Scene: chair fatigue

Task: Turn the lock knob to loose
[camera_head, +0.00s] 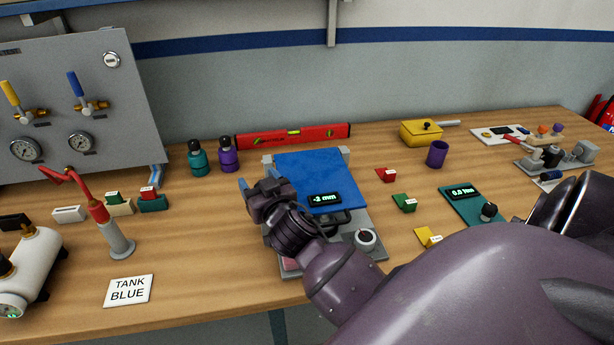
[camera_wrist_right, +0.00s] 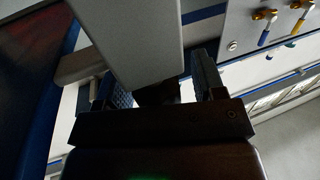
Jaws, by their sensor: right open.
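The chair test rig (camera_head: 375,270) stands in the middle of the bench, with a blue pad (camera_head: 310,170) and a small display reading -2 mm (camera_head: 324,199). A round pale knob with a dark centre (camera_head: 366,240) sits at its front right; I cannot read its marking. My right gripper (camera_head: 262,187) is at the left side of the rig, beside the blue pad. In the wrist view its two fingers (camera_wrist_right: 158,88) are apart, with a dark part (camera_wrist_right: 158,94) between them that may be the lock knob. I cannot tell whether they touch it. My left gripper is not in view.
A gauge panel (camera_head: 75,115) and a red-handled pump (camera_head: 112,232) stand left. A red level (camera_head: 293,136) lies behind the rig. Coloured blocks, a purple cup (camera_head: 437,154) and a green torque display (camera_head: 470,205) are right. My right arm covers the front right.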

